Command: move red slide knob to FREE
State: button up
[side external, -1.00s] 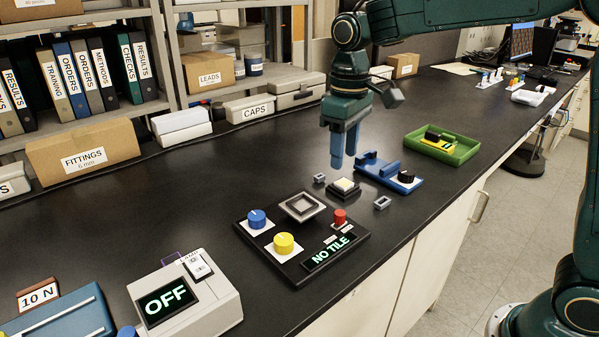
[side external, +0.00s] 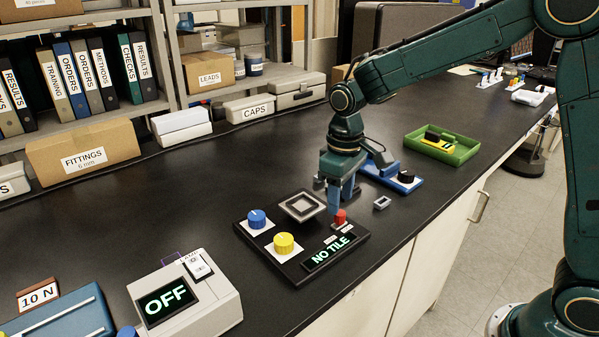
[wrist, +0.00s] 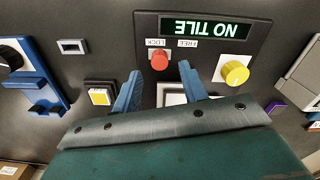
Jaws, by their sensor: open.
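The red slide knob (side external: 340,217) stands on the black panel (side external: 287,280) with the NO TILE display. In the wrist view the knob (wrist: 159,61) sits beside the LOCK label (wrist: 155,42), and the FREE label (wrist: 188,43) is to its right. My gripper (side external: 339,203) is open and points down just above and behind the knob in the side view. In the wrist view the knob shows between the blue fingertips of my gripper (wrist: 161,74). I cannot tell whether a finger touches it.
A blue fixture (side external: 395,180) and a green tray (side external: 471,153) stand behind. The bench in front of the panel is clear.

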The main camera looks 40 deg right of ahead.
aim_at(339, 219)
jog(key=shift+f, duration=1.65)
grip_shut()
